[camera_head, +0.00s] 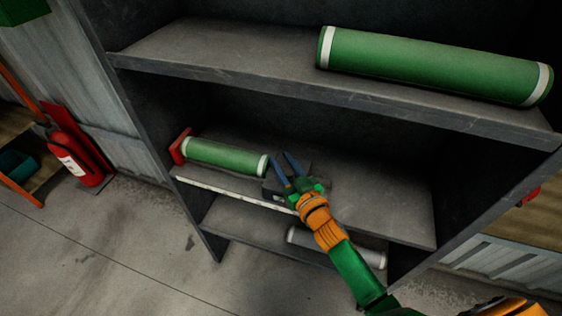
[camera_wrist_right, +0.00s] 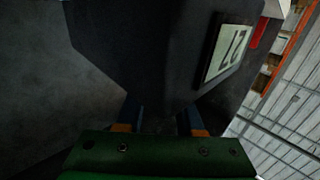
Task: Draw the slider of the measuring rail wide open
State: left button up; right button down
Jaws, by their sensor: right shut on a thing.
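The measuring rail (camera_head: 235,194) is a pale strip along the front of the middle shelf, with a red end piece (camera_head: 180,146) at its left. The slider, a dark block (camera_head: 272,189), stands near the middle of the rail; it fills much of the right wrist view (camera_wrist_right: 150,50) and carries a pale plate with dark digits. My right gripper (camera_head: 281,157) is shut on the slider, its blue fingers (camera_wrist_right: 162,120) partly hidden against the dark block. A green roll (camera_head: 225,157) with white ends lies between the red end piece and the slider. My left gripper is out of view.
A large green roll (camera_head: 435,65) lies on the upper shelf (camera_head: 220,50). A grey roll (camera_head: 310,238) lies on the lowest shelf. The middle shelf (camera_head: 390,205) is bare right of my gripper. A red fire extinguisher (camera_head: 75,152) stands left of the rack.

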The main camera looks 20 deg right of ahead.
jog(key=s+d+p, duration=0.1)
jog(key=s+d, duration=0.2)
jog(key=d, duration=0.2)
jog(key=s+d+p, duration=0.1)
jog(key=s+d, duration=0.3)
jog(key=d, duration=0.1)
jog(key=s+d+p, duration=0.1)
jog(key=s+d, duration=0.2)
jog(key=d, duration=0.2)
jog(key=shift+s+d, duration=0.1)
jog(key=shift+s, duration=0.05)
jog(key=c, duration=0.5)
grip_release()
jog(key=shift+d, duration=0.15)
jog(key=shift+c, duration=0.2)
jog(key=shift+s, duration=0.1)
jog(key=s, duration=0.2)
jog(key=s+d, duration=0.1)
jog(key=s, duration=0.4)
jog(key=shift+d, duration=0.25)
jog(key=shift+w, duration=0.1)
